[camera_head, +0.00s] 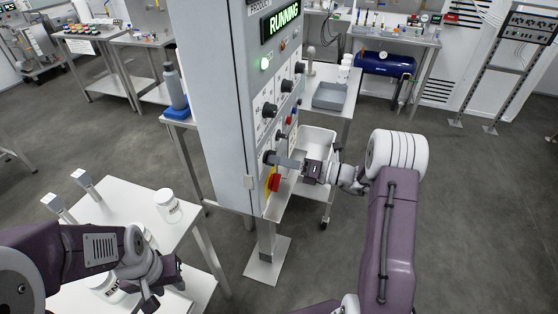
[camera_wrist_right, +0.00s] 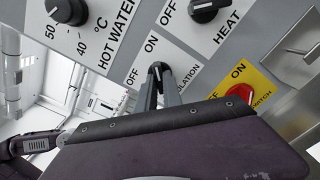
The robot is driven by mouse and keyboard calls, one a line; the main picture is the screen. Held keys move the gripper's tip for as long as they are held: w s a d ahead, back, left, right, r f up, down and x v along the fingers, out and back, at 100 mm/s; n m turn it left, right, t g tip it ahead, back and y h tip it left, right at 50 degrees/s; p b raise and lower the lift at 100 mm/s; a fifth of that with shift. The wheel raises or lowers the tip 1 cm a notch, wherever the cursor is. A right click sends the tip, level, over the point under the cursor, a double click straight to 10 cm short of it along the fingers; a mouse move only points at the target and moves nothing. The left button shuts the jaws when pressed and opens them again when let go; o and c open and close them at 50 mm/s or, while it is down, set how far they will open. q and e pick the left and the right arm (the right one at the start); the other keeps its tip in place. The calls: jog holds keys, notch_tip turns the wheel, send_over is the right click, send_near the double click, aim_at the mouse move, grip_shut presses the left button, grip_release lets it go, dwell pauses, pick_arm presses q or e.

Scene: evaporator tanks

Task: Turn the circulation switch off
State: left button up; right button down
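The circulation switch (camera_head: 268,157) is a black knob low on the front panel of the grey cabinet. In the right wrist view the switch (camera_wrist_right: 156,70) sits beside ON and OFF marks and a partly hidden "...ULATION" label. My right gripper (camera_head: 276,159) reaches the panel from the right. Its fingertips, also in the right wrist view (camera_wrist_right: 158,75), close in on both sides of the knob. The fingers cover most of the knob, so its pointer direction cannot be told. My left gripper (camera_head: 167,283) is open and empty over the white table at lower left.
A red switch on a yellow plate (camera_wrist_right: 240,92) is close to my right gripper. HEAT (camera_wrist_right: 208,8) and hot water (camera_wrist_right: 66,10) knobs are nearby. A green RUNNING display (camera_head: 282,20) is lit above. White jars (camera_head: 168,206) stand on the left table (camera_head: 120,200).

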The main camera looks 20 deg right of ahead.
dwell(0.4)
jog(key=shift+w+d+n+b, duration=0.1)
jog(key=shift+w+n+b, duration=0.05)
jog(key=shift+n+b, duration=7.85)
jog(key=shift+n+p, duration=0.95)
jog(key=shift+n, duration=0.15)
jog(key=c, duration=1.5)
grip_release()
